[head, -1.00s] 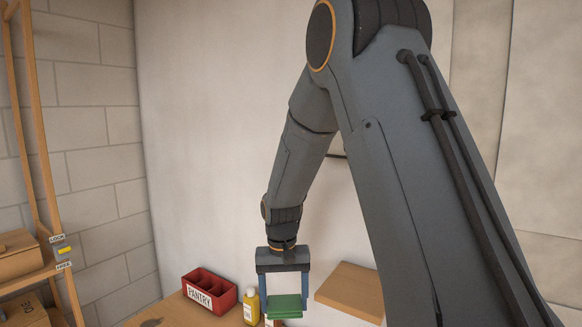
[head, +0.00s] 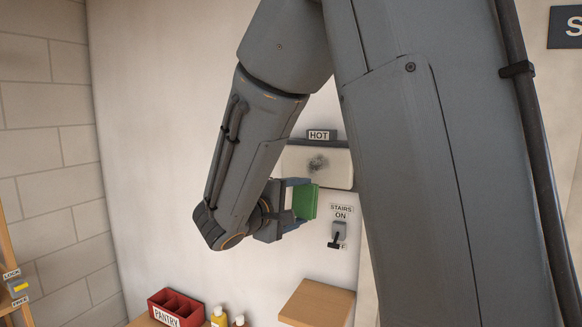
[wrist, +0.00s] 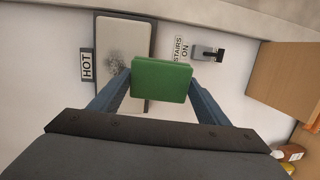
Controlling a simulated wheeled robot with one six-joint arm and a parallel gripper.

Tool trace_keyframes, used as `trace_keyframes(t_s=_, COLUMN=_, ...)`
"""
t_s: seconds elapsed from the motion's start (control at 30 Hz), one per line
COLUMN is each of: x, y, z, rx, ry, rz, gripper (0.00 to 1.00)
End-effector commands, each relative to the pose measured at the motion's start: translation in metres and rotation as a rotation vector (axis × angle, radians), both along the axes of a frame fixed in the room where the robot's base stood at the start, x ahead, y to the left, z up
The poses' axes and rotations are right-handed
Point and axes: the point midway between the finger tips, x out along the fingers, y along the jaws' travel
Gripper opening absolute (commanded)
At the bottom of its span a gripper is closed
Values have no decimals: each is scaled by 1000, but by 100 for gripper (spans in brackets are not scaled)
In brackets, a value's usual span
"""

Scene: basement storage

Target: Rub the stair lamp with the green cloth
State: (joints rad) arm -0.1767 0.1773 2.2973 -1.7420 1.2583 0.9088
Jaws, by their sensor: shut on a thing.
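The stair lamp (head: 334,167) is a pale rectangular panel on the wall with a dark smudge (head: 318,162) on its face. It also shows in the wrist view (wrist: 140,38), partly hidden by the cloth. My gripper (head: 300,200) is shut on the green cloth (head: 308,203), a folded pad held between both fingers (wrist: 160,80). The cloth is just in front of the lamp's lower part, below the smudge in the head view. I cannot tell whether it touches the lamp.
A HOT sign (head: 319,135) sits above the lamp. Below it is a wall switch (head: 339,231) labelled STAIRS, its lever low, over the lower label.

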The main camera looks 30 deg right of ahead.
Motion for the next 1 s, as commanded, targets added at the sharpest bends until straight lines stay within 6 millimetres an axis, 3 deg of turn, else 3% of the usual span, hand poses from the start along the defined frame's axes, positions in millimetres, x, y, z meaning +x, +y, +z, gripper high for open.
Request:
trace_keyframes(t_s=0.03, x=2, y=4, z=21, rx=-34, ry=-22, rz=37, gripper=52)
trace_keyframes(t_s=0.1, x=5, y=11, z=40, rx=-71, ry=-45, rz=84, gripper=52)
trace_keyframes(t_s=0.27, x=11, y=21, z=63, rx=-114, ry=-74, rz=148, gripper=52)
trace_keyframes(t_s=0.47, x=17, y=17, z=66, rx=-122, ry=-78, rz=159, gripper=52)
trace_keyframes(t_s=1.0, x=46, y=-20, z=66, rx=-120, ry=-77, rz=159, gripper=52)
